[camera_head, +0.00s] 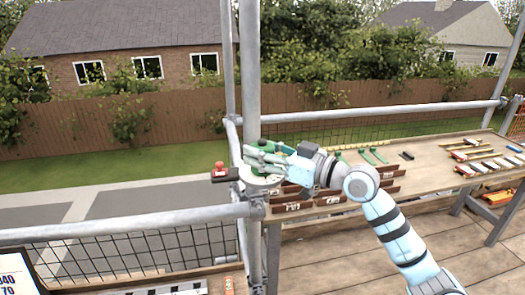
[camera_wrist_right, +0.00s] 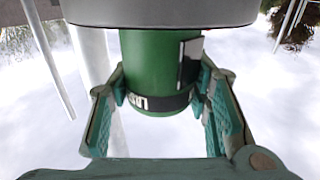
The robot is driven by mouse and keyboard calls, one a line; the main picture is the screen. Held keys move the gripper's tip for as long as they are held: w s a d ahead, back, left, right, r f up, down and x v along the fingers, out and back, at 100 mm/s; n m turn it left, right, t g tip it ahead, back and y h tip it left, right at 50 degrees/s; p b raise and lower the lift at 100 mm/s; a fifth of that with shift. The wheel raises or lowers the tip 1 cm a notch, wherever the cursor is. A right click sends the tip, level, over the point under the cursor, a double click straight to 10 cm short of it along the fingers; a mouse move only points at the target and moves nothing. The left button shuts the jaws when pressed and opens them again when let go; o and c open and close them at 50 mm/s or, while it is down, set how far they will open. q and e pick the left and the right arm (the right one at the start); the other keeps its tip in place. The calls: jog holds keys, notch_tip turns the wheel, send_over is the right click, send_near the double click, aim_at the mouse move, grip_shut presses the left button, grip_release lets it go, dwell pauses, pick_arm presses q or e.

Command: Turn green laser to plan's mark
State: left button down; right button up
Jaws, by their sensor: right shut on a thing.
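The green laser shows in the wrist view as a green cylinder (camera_wrist_right: 150,60) with a black band carrying white letters. A grey round part (camera_wrist_right: 160,12) adjoins it at the top of that view. My right gripper (camera_wrist_right: 160,92) has its teal finger pads on both sides of the cylinder, shut on it. A board with numbers (camera_head: 16,275), perhaps the plan, is cut off at the lower left. No mark can be made out. My left gripper is not in view.
A red-topped dark device (camera_head: 220,173) sits left of the post (camera_head: 250,90). Scaffold rails (camera_head: 130,222) with mesh run left and behind. A wooden bench (camera_head: 430,165) on the right holds brown trays, green tools and several bars. The deck (camera_head: 340,255) is clear.

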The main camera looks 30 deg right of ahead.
jog(key=shift+f+n+g+y+b, duration=0.2)
jog(key=shift+n+g+y+b, duration=1.15)
jog(key=shift+b, duration=0.95)
jog(key=shift+r+n+g+y+b, duration=0.1)
jog(key=shift+n+g+y+b, duration=0.5)
jog(key=shift+y, duration=0.35)
jog(key=shift+r+n+g+y, duration=0.15)
jog(key=shift+n+g+y, duration=0.6)
jog(key=shift+g, duration=0.2)
jog(key=shift+n+g+y, duration=0.65)
jog(key=shift+n+g, duration=0.25)
jog(key=shift+g, duration=0.3)
jog(key=shift+n+g, duration=0.3)
jog(key=shift+g, duration=0.2)
jog(key=shift+g+y, duration=0.3)
jog(key=o, duration=1.2)
